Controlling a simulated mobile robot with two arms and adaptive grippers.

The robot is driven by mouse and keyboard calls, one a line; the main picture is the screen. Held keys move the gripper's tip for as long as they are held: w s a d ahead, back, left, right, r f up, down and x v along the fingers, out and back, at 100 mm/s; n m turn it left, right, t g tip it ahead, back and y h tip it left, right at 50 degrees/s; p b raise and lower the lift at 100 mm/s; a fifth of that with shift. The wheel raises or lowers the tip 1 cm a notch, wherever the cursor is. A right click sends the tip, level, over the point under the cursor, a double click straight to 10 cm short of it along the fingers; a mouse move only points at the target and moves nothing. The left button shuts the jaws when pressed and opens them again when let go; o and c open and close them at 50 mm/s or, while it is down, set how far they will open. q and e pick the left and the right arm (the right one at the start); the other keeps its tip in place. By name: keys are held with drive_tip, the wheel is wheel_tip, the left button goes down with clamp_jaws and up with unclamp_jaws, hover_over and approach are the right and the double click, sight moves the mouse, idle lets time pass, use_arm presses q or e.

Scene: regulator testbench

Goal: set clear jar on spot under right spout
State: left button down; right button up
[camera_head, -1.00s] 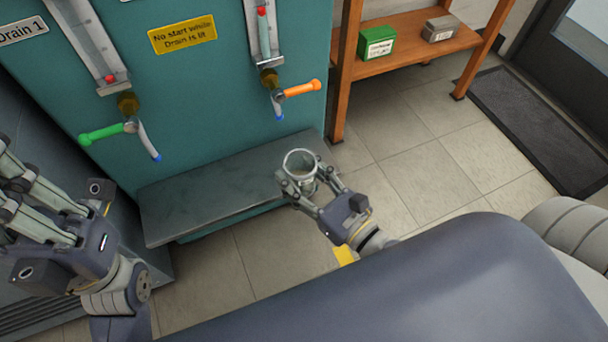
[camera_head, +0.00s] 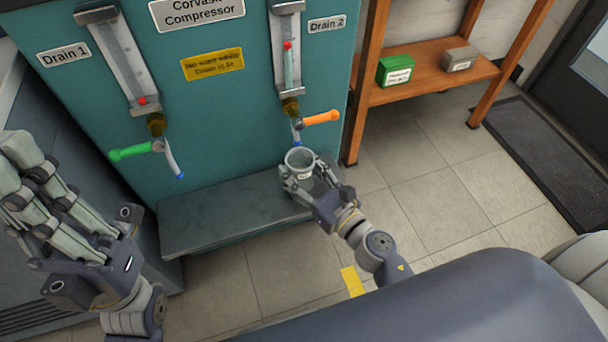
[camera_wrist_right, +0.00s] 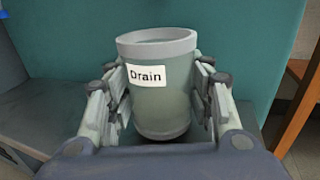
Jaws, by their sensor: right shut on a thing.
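The clear jar (camera_head: 299,160), open at the top, has a white label reading Drain (camera_wrist_right: 146,75) in the wrist view. My right gripper (camera_head: 302,182) is shut on it, with fingers on both sides of the jar. The jar is upright over the right end of the grey ledge (camera_head: 215,215). The right spout (camera_head: 297,127), with an orange handle, appears just above the jar's rim in the head view. I cannot tell whether the jar touches the ledge. My left gripper (camera_head: 40,185) is at the left edge, away from the jar; its opening is unclear.
The left spout (camera_head: 175,165) has a green handle (camera_head: 131,152). The teal compressor panel (camera_head: 235,120) stands behind the ledge. A wooden shelf (camera_head: 425,72) with a green box (camera_head: 396,71) and a grey box (camera_head: 459,60) stands right. The ledge's left part is bare.

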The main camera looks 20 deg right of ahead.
drive_tip(key=shift+w+f, duration=0.1)
drive_tip(key=shift+w, duration=0.2)
drive_tip(key=shift+f+b, duration=0.4)
idle(0.5)
drive_tip(key=o, duration=1.2)
drive_tip(key=shift+o, duration=0.2)
drive_tip(key=v, duration=1.2)
